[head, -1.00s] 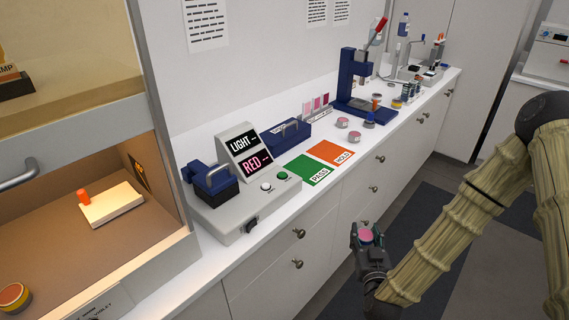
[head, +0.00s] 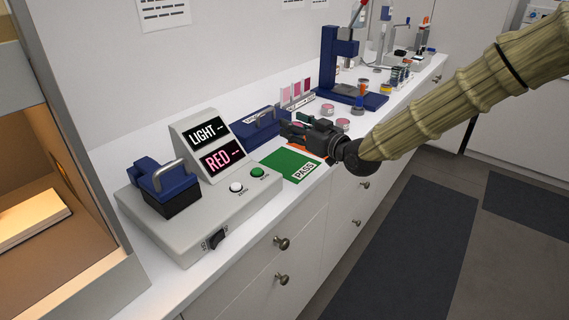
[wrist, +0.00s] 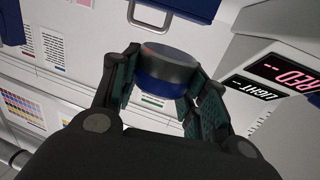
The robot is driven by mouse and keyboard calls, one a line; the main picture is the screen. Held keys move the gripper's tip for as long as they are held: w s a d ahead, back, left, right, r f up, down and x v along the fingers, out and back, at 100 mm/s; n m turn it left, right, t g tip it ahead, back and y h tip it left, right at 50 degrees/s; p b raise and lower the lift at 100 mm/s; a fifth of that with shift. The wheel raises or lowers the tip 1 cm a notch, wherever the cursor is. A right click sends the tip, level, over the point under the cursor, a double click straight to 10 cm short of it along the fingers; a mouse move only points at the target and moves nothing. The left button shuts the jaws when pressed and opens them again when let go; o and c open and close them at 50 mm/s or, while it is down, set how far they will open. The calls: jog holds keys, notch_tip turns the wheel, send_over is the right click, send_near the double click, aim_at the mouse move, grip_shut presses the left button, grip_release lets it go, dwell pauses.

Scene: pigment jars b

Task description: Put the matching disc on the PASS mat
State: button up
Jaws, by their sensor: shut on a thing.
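My gripper (head: 296,127) is over the bench at the orange mat, just behind and right of the green PASS mat (head: 284,160). The PASS mat is bare. In the wrist view my gripper (wrist: 168,92) is shut on a disc (wrist: 166,68) with a grey upper part and a dark blue lower band. The disc is hard to make out in the head view. Two pink-topped discs (head: 327,109) and (head: 343,124) stand on the bench to the right of my gripper.
A grey instrument (head: 185,225) with LIGHT and RED displays stands left of the mats. A blue box (head: 250,133) lies behind them. Pink sample cards (head: 296,90) and a blue press (head: 345,68) stand farther back. The orange mat (head: 306,150) is mostly hidden by my gripper.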

send_over(294, 166)
jog(key=f, duration=0.5)
jog(key=shift+w+a, duration=0.3)
jog(key=shift+w, duration=0.05)
jog(key=shift+f+p, duration=0.45)
jog(key=shift+f, duration=1.8)
jog(key=shift+f, duration=0.15)
jog(key=o, duration=1.1)
jog(key=shift+c, duration=0.2)
jog(key=shift+r, duration=0.2)
jog(key=shift+s+d+f, duration=0.1)
jog(key=shift+s+d, duration=0.2)
jog(key=shift+d, duration=0.05)
jog(key=b+v, duration=0.1)
jog(key=v, duration=1)
jog(key=shift+s+d, duration=0.1)
jog(key=shift+d, duration=0.05)
